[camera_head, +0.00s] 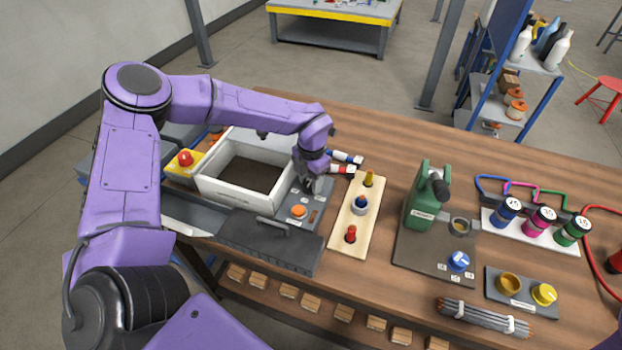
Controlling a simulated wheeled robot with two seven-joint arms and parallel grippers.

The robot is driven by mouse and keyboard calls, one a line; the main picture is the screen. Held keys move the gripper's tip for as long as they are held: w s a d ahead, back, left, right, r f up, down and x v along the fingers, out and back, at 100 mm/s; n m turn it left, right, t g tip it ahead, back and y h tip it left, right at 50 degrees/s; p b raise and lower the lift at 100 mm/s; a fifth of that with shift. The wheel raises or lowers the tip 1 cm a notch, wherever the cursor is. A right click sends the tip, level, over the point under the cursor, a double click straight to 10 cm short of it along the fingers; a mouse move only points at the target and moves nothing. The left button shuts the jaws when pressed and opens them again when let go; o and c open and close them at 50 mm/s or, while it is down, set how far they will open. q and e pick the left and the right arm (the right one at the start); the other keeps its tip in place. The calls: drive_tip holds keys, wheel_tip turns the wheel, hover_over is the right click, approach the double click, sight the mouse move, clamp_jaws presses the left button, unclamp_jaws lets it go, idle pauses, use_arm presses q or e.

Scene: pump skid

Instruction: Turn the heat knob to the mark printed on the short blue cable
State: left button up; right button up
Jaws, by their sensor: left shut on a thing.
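My left gripper (312,186) points down at the grey panel (291,226) beside the white open box. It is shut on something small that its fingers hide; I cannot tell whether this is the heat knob. An orange round button (299,211) shows on the panel just in front of the fingers. A short blue cable (492,178) arches at the back right, behind a blue cylinder (508,211) with a printed white top. The print is too small to read. A blue knob (458,261) with small white labels sits on a dark plate. My right gripper is out of view.
Blue- and red-ended plugs lie behind the gripper. The back middle is clear.

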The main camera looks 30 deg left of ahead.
use_arm(q)
drive_tip(key=shift+w+r, duration=0.1)
drive_tip(key=o, duration=1.1)
drive_tip(key=shift+c, duration=0.2)
wheel_tip(320, 180, up, 10)
drive_tip(key=b, duration=0.2)
drive_tip(key=shift+r, duration=0.2)
drive_tip(key=shift+d, duration=0.1)
